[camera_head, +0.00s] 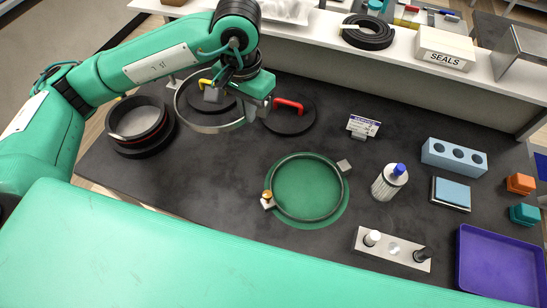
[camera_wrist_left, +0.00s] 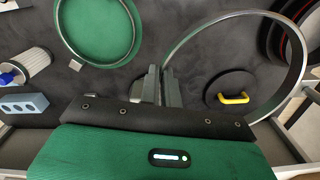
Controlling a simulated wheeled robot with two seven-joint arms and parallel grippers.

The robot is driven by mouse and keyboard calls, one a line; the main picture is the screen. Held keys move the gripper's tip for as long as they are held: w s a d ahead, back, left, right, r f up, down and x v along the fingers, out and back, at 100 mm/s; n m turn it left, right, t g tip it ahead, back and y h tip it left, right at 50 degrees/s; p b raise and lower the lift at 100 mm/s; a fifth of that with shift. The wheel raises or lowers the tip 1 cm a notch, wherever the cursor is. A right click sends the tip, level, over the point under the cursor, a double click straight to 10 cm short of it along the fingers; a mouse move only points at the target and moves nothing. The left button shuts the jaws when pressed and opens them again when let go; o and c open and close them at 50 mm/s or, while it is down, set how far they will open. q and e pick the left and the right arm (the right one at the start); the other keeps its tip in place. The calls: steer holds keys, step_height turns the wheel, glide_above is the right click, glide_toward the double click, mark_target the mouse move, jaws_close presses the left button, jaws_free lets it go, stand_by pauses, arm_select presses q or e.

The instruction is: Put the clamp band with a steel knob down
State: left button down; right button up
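My left gripper (camera_head: 250,112) is shut on a steel clamp band (camera_head: 214,130), an open hoop held above the dark bench, over the lid with a yellow handle. In the left wrist view the fingers (camera_wrist_left: 167,88) pinch the near left edge of the hoop (camera_wrist_left: 296,62). A second band (camera_head: 333,209) lies on the round green mat (camera_head: 305,187), with a brass-coloured knob (camera_head: 267,195) at its left. My right gripper is not in view.
The lid with a red handle (camera_head: 290,118) stands right of the hoop, a black ring stack (camera_head: 140,140) left. Bare bench lies between lids and mat.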

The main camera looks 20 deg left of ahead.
arm_select(q)
steer(key=p, duration=0.5)
glide_above(254, 165)
step_height(254, 165, down, 16)
steer(key=shift+r, duration=0.1)
step_height(254, 165, down, 3)
steer(key=shift+s+p, duration=0.1)
steer(key=shift+p, duration=0.35)
steer(key=shift+f, duration=0.25)
steer(key=shift+f, duration=0.1)
steer(key=shift+f+b, duration=0.1)
steer(key=shift+b, duration=0.25)
steer(key=c, duration=1.6)
jaws_free()
